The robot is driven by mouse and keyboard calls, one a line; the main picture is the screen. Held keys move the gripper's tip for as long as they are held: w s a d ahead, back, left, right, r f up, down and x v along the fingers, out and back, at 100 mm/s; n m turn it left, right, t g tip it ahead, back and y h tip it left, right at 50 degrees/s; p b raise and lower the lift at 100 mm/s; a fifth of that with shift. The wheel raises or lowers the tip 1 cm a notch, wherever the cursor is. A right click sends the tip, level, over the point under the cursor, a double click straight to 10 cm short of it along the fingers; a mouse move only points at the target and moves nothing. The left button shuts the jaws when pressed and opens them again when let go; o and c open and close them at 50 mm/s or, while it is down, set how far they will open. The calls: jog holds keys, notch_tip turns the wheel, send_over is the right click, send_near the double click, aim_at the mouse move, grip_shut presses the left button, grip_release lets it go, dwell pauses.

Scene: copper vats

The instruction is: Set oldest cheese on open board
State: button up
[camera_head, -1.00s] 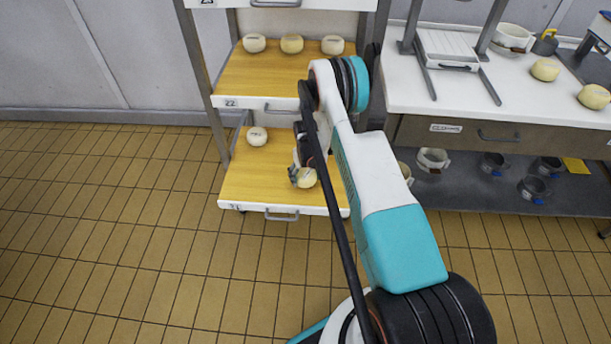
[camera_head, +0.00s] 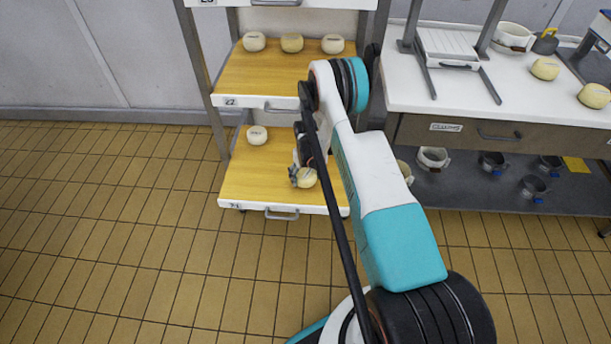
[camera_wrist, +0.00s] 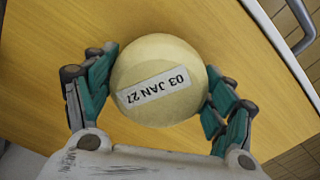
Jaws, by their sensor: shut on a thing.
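A round pale cheese (camera_wrist: 160,62) with a white label reading "03 JAN 27", upside down in the wrist view, sits between the fingers of my gripper (camera_wrist: 158,92). The gripper is shut on it, one finger pad on each side. In the head view the same cheese (camera_head: 306,178) is at or just over the front right of the lowest wooden board (camera_head: 262,185), below my gripper (camera_head: 303,172); I cannot tell whether it touches. Another cheese (camera_head: 257,135) is on that board at the back left. Three cheeses (camera_head: 292,43) stand in a row on the board above (camera_head: 255,80), marked 22.
A white counter (camera_head: 480,95) at the right holds two cheeses (camera_head: 545,69), a white tray and a pot. Cups stand on the shelf below (camera_head: 470,190). The rack's upright (camera_head: 200,75) is left of the boards. The tiled floor (camera_head: 110,230) at left is clear.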

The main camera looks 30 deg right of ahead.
jog(key=shift+f, duration=0.5)
dwell(0.4)
jog(key=o, duration=1.4)
jog(key=shift+o, duration=0.2)
jog(key=shift+r, duration=0.15)
jog(key=shift+r+p, duration=1.1)
jog(key=shift+r, duration=2.3)
